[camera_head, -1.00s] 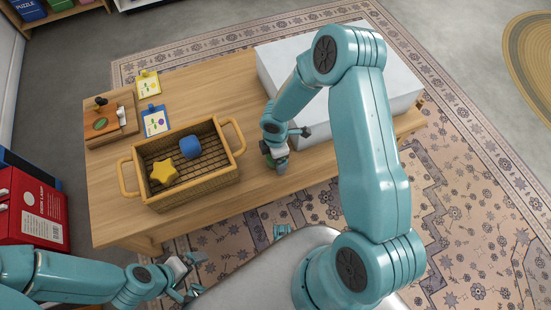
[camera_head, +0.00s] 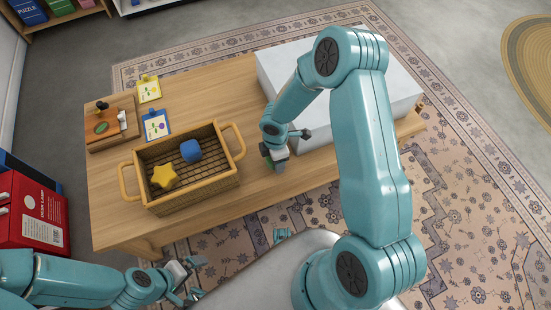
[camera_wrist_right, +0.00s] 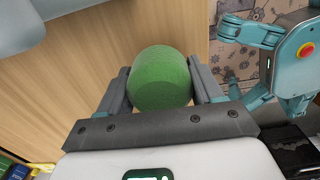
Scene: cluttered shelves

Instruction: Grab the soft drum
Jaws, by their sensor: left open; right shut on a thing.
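The soft drum appears as a green, rounded, textured cylinder (camera_wrist_right: 160,80) in the right wrist view. It sits between the two fingers of my right gripper (camera_wrist_right: 160,88), which is shut on it. In the head view my right gripper (camera_head: 274,160) is low over the table in front of the white box, and only a small green bit of the drum shows there. Whether the drum touches the table I cannot tell. My left gripper (camera_head: 190,278) is open and empty, off the table's front edge at the lower left.
A wicker basket (camera_head: 190,198) on the wooden table (camera_head: 215,90) holds a yellow star (camera_head: 164,176) and a blue block (camera_head: 190,151). A large white box (camera_head: 285,65) stands on the right. A wooden board (camera_head: 112,128) and two cards lie at left.

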